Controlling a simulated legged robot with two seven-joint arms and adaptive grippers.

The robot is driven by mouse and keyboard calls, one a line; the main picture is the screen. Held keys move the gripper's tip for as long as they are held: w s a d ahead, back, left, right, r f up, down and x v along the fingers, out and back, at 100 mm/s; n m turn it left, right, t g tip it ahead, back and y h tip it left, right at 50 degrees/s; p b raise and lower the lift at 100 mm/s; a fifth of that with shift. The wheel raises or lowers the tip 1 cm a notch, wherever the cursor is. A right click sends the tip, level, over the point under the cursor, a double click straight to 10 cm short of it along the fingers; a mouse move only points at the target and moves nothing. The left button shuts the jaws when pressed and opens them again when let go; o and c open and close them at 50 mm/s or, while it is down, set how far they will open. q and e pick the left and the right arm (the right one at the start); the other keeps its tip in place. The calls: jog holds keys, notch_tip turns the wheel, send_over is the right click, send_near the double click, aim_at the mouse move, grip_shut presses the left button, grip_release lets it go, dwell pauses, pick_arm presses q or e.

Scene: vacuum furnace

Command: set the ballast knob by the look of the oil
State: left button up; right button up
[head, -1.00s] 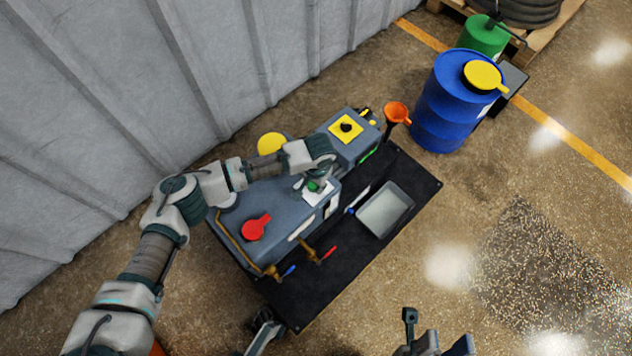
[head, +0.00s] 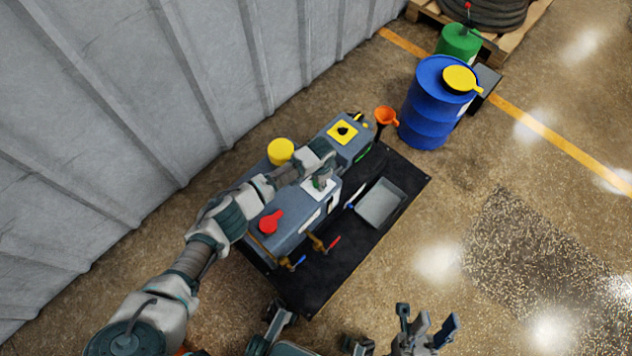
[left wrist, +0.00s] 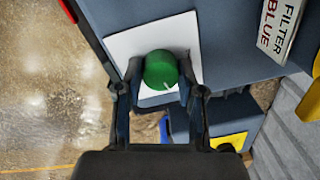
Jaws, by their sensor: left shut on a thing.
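The green knob (left wrist: 160,68) sits on a white square plate (left wrist: 122,45) on top of the grey-blue pump housing (head: 262,208). My left gripper (left wrist: 160,92) has a finger on each side of the knob and is shut on it. A short pale line shows on the knob's lower right in the left wrist view. In the head view my left gripper (head: 322,178) comes down over the plate and largely hides the knob. The look of the oil cannot be made out. My right gripper (head: 426,330) is at the bottom edge, with its fingers apart and empty.
The pump stands on a black mat (head: 345,268) with a grey tray (head: 381,203), a red-handled valve (head: 333,243) and a blue-handled valve (head: 298,262). An orange funnel (head: 386,116) and a blue drum (head: 432,105) stand beyond.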

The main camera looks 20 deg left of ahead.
pick_arm(q)
jog(key=shift+w+r+m, duration=0.1)
jog(key=shift+m, duration=1.6)
jog(key=o, duration=1.1)
jog(key=shift+o, duration=0.2)
